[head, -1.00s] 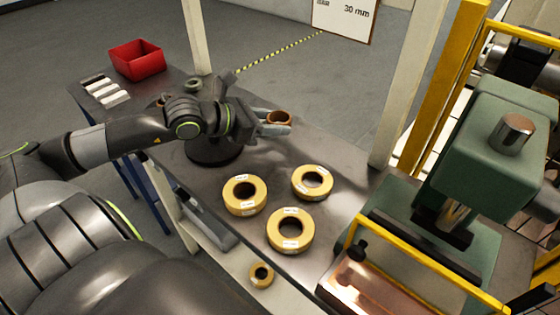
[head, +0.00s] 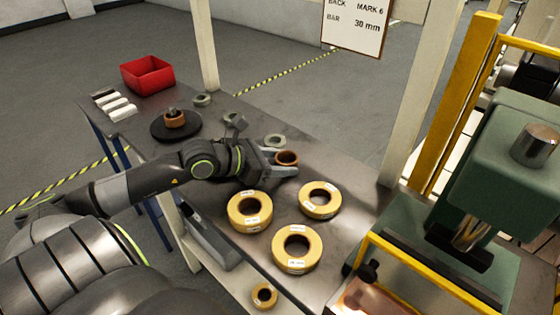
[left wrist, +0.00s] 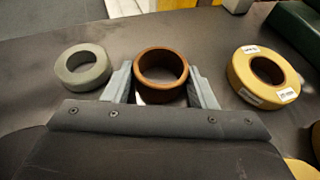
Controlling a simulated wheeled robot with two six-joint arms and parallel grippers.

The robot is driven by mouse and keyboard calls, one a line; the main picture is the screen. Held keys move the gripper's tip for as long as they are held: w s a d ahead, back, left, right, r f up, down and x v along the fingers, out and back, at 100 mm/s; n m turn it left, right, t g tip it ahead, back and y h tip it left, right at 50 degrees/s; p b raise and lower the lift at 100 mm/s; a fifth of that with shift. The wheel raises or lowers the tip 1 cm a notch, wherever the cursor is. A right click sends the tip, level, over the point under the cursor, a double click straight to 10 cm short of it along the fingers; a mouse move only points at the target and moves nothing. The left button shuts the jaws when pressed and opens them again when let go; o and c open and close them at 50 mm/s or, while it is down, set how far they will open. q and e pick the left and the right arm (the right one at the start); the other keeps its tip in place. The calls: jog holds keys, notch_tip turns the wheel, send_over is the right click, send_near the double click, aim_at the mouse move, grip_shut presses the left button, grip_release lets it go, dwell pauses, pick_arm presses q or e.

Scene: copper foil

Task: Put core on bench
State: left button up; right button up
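A brown ring-shaped core (head: 287,158) is between the fingers of my left gripper (head: 283,165), over the dark bench (head: 335,160). In the left wrist view the core (left wrist: 161,93) stands with its opening up, and both fingers (left wrist: 162,85) meet its sides. It is at or close above the bench top; I cannot tell whether it touches. My right gripper is not in view.
Several yellow labelled rings (head: 250,228) lie in front of the gripper. A black turntable (head: 158,130) carries another brown ring (head: 174,121). A red bin (head: 147,88) is far left; a green press (head: 515,160) stands right.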

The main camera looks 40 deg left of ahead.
aim_at(277, 160)
pick_arm(q)
jog(key=o, duration=0.3)
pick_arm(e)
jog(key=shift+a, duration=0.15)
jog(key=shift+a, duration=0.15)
pick_arm(q)
jog(key=shift+r, duration=0.15)
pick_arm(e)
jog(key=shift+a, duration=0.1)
pick_arm(q)
jog(key=shift+s+a+r, duration=0.1)
jog(key=p+v, duration=0.3)
jog(key=v, duration=0.1)
jog(key=shift+s+a+r, duration=0.15)
jog(key=shift+s+r, duration=0.05)
jog(key=shift+s, duration=0.1)
jog(key=p+v, duration=0.4)
jog(key=v, duration=0.1)
jog(key=shift+p, duration=0.3)
jog(key=shift+p+v, duration=0.5)
jog(key=shift+v, duration=0.45)
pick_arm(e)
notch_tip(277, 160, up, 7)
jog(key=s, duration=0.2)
pick_arm(q)
jog(key=shift+a+f, duration=0.1)
